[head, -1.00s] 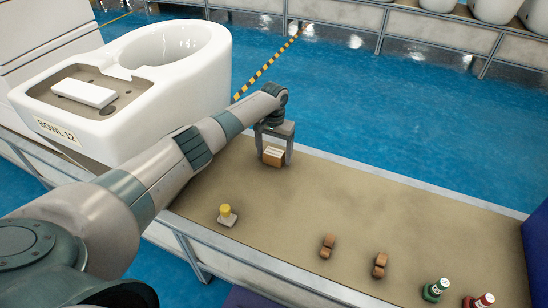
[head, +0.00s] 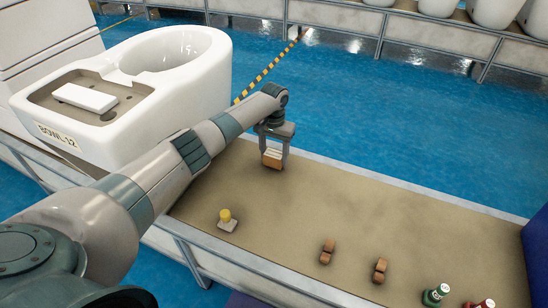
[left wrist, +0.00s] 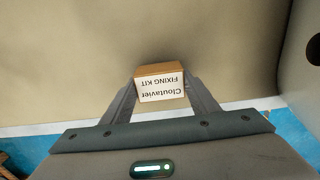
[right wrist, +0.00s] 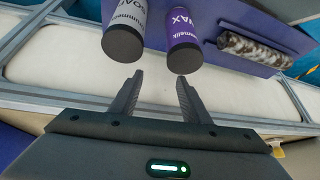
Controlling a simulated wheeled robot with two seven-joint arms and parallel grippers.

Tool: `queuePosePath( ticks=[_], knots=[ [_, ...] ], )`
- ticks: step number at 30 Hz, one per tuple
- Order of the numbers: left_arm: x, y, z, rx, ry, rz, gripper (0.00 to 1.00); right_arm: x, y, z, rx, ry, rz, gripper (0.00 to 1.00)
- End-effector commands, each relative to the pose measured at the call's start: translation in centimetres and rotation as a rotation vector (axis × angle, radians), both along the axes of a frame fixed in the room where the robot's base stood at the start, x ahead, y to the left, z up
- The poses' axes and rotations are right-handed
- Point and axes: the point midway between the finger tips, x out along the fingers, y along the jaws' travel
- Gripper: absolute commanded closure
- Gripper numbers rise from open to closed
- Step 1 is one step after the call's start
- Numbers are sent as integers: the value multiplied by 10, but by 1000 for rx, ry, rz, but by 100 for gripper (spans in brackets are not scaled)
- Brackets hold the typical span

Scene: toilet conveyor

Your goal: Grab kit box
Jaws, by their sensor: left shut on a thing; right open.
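The kit box (head: 272,159) is a small brown carton with a white label. In the left wrist view the kit box (left wrist: 160,84) shows an upside-down label reading "Cloutavier FIXING KIT". My left gripper (head: 273,158) is shut on it, one finger on each side, over the far edge of the tan table. It also shows in the left wrist view (left wrist: 160,92).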

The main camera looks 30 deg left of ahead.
Motion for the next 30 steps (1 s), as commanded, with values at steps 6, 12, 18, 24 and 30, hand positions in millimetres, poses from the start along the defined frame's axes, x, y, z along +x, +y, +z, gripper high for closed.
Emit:
queuePosePath(
  ticks=[6,12,18,24,30],
  knots=[
    [-5,-8,30,-1,-2,-4,70,-7,-8,1,-26,45,-5,57],
    [-21,-35,49,-2,-2,-4,70,-13,-22,-1,-64,100,-19,57],
    [-40,-65,70,-1,-2,-4,70,-15,-30,1,-88,139,-27,57],
    [-54,-88,86,-1,-2,-3,70,-21,-35,2,-103,173,-31,57],
    [-61,-98,92,-1,-1,0,70,-25,-39,0,-113,194,-36,57]
  ],
)
